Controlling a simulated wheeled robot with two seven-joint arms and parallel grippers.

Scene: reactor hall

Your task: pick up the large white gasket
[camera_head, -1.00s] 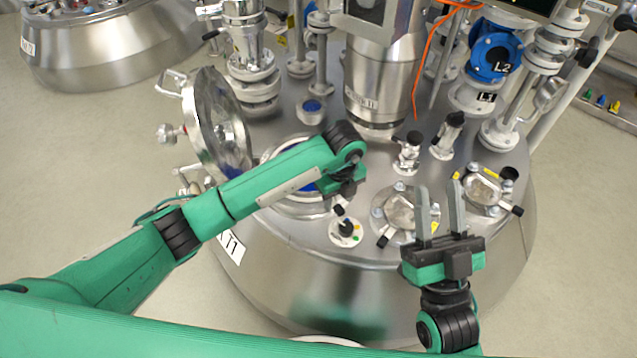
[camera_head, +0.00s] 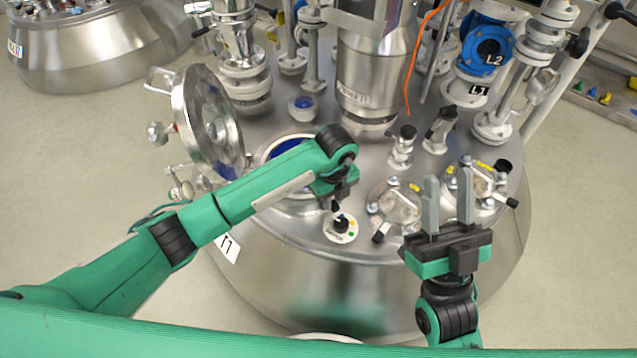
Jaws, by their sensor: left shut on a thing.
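A pale ring, which looks like the large white gasket (camera_head: 268,152), lies around the open round manhole with the blue inside, on top of the steel vessel (camera_head: 290,262). My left arm covers much of it. My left gripper (camera_head: 335,203) points down at the right side of this ring and is shut on it; the grip itself is mostly hidden by the wrist. My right gripper (camera_head: 449,205) is open and empty, fingers pointing up the picture, in front of the small clamped ports.
The hinged steel lid (camera_head: 208,122) stands open left of the manhole. A white dial with a black knob (camera_head: 341,225) is just below my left gripper. Clamped ports (camera_head: 395,205), valves, a blue flange (camera_head: 487,50) and an orange cable (camera_head: 412,70) crowd the right and back.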

